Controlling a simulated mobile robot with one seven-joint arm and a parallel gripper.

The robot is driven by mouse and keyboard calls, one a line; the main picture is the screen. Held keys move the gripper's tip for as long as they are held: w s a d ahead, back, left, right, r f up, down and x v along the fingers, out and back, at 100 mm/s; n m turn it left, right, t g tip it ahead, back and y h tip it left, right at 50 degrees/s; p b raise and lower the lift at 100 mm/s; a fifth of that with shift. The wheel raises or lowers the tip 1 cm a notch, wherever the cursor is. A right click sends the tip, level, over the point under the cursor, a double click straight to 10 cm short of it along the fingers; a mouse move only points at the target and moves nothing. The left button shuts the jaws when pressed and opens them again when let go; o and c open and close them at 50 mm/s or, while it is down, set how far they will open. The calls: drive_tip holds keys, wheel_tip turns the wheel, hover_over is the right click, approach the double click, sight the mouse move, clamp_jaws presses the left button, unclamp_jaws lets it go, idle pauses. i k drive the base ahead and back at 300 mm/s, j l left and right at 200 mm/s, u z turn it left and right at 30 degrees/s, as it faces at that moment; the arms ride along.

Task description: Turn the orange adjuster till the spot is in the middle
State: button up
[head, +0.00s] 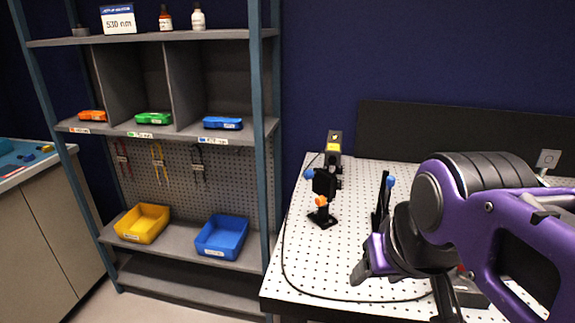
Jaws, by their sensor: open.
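The orange adjuster (321,203) is a small knob low on a black optical mount (324,184), which stands upright on the perforated white table. A blue knob (309,173) sits higher on the same mount. My gripper (366,272) is open, over the table to the right of and nearer than the orange adjuster, and apart from it. My purple arm hides part of the gripper and the table's right side. I cannot make out any spot in this view.
A second black mount (381,205) with a blue knob stands close behind my gripper. A device with a yellow label (334,145) is behind the first mount. A black cable (284,250) curves along the table's left and front. Shelves with bins (222,237) stand left.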

sight(321, 200)
drive_tip(key=z, duration=2.15)
drive_tip(key=k+j+u, duration=0.1)
drive_tip(key=k+u, duration=0.6)
drive_tip(key=i+l+u, duration=0.15)
drive_tip(key=i+l, duration=0.45)
drive_tip(key=k+j+z, duration=0.2)
drive_tip(key=k+j, duration=0.45)
